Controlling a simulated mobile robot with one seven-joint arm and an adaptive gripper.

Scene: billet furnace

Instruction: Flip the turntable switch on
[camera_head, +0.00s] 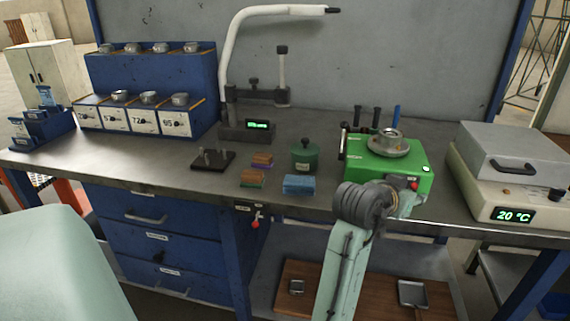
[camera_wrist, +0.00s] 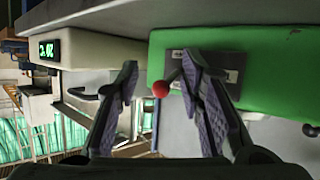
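The turntable is a green box (camera_head: 415,178) with a round grey platter (camera_head: 388,146) on top, at the right of the bench in the head view. In the wrist view, its green face (camera_wrist: 275,70) fills the upper right and carries a dark switch plate (camera_wrist: 222,62). A switch lever with a red ball tip (camera_wrist: 160,89) sticks out from the plate; the red also shows in the head view (camera_head: 413,184). My gripper (camera_wrist: 163,100) is open, with the red tip between its fingers, nearer the right one. I cannot tell whether a finger touches the lever.
A grey-lidded heater (camera_head: 515,150) reading 20 °C stands right of the green box. A blue block (camera_head: 299,184), a green weight (camera_head: 304,157) and a stand (camera_head: 246,131) are to its left. The bench front edge (camera_head: 480,232) runs just below my gripper.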

